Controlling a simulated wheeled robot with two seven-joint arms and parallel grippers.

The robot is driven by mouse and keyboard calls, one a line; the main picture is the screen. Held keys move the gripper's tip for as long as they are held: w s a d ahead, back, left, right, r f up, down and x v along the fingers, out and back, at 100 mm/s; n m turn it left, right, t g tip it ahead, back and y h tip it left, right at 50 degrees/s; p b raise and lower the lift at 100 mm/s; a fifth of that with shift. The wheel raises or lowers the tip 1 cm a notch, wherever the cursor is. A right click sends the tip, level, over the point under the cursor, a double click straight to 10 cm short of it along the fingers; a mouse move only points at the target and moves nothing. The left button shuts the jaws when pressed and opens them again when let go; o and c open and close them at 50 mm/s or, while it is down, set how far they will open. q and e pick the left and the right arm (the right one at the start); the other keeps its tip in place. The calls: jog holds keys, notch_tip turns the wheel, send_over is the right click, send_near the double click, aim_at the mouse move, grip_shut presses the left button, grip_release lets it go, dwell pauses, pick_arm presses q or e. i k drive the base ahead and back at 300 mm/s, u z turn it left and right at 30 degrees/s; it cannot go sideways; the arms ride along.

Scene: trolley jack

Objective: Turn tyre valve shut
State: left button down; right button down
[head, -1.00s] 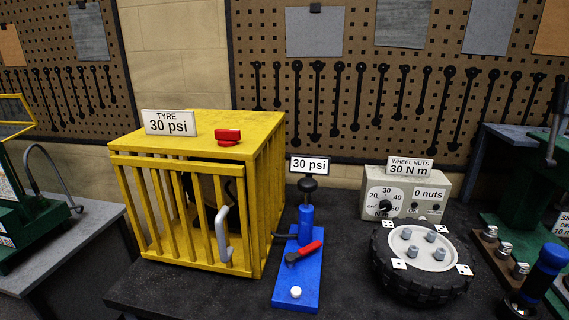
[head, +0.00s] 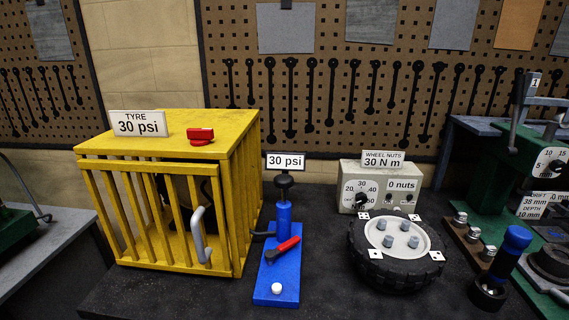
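A yellow barred cage (head: 165,235) stands on the dark bench with a sign (head: 139,123) reading TYRE 30 psi. A dark round thing shows partly behind its bars, mostly hidden. A red knob (head: 200,136) sits on the cage top. Right of the cage is a blue pump (head: 284,225) on a blue base plate (head: 277,285), with a black top knob and a 30 psi sign (head: 285,161). A red-handled lever (head: 287,246) lies slanted on that base, near a white button (head: 276,288). I cannot tell which red part is the tyre valve. Neither gripper is in view.
A wheel (head: 398,255) with several nuts lies flat right of the pump, before a grey dial box (head: 380,188) reading 30 N m. A green machine (head: 510,165) and a blue-handled tool (head: 502,265) stand further right. The cage door has a grey handle (head: 201,235).

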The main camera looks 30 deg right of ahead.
aim_at(269, 255)
jog(key=z, duration=1.2)
jog(key=k, duration=0.95)
jog(key=u, duration=1.2)
